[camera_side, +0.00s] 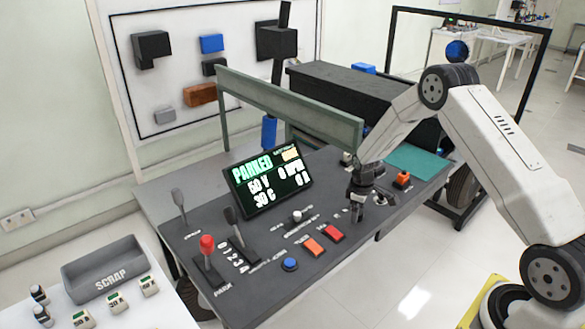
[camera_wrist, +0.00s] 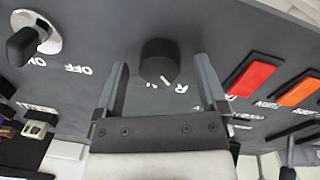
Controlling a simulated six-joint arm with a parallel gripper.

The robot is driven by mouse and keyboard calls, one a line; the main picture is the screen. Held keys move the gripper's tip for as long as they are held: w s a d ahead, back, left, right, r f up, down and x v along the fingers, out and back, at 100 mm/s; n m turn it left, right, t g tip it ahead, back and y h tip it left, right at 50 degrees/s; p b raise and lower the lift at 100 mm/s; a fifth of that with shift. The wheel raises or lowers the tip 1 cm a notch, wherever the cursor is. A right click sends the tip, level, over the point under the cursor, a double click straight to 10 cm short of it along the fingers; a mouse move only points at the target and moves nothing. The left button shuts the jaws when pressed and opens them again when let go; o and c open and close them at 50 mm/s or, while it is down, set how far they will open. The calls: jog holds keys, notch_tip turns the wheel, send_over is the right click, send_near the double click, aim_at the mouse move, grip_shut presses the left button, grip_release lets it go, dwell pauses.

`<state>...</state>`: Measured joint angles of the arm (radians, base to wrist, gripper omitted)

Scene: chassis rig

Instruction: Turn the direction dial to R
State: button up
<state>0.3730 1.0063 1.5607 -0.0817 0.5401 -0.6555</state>
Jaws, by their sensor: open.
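The direction dial (camera_wrist: 159,58) is a round black knob on the grey panel in the wrist view. Small white marks sit beside it; one looks like an N, and which way the dial points is not clear. My gripper (camera_wrist: 160,68) is open, with one finger on each side of the dial and a visible gap to it on both sides. In the side view my gripper (camera_side: 357,206) points down at the right part of the console, and it hides most of the dial there.
A black switch (camera_wrist: 30,40) marked ON and OFF is left of the dial in the wrist view. Red (camera_wrist: 251,74) and orange (camera_wrist: 299,92) buttons are to the right. The side view shows a display (camera_side: 268,180) reading PARKED, a red-knobbed lever (camera_side: 207,246) and a blue button (camera_side: 290,264).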

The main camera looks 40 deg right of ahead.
jog(key=shift+s+a+r, duration=0.1)
jog(key=shift+r, duration=1.75)
jog(key=shift+a+r, duration=0.1)
jog(key=shift+r, duration=1.75)
jog(key=shift+s+a+r, duration=0.1)
jog(key=shift+a+r, duration=0.2)
jog(key=shift+a, duration=0.1)
jog(key=s+a+r+m+t, duration=0.1)
jog(key=s+a+r+m, duration=0.1)
jog(key=s+a+r, duration=0.3)
jog(key=s+a+r+m+t, duration=0.1)
jog(key=s+a+r, duration=0.3)
jog(key=s+a, duration=0.8)
jog(key=shift+s+a+r+m+y, duration=0.3)
jog(key=shift+s+a+r+m, duration=0.1)
jog(key=shift+m, duration=0.1)
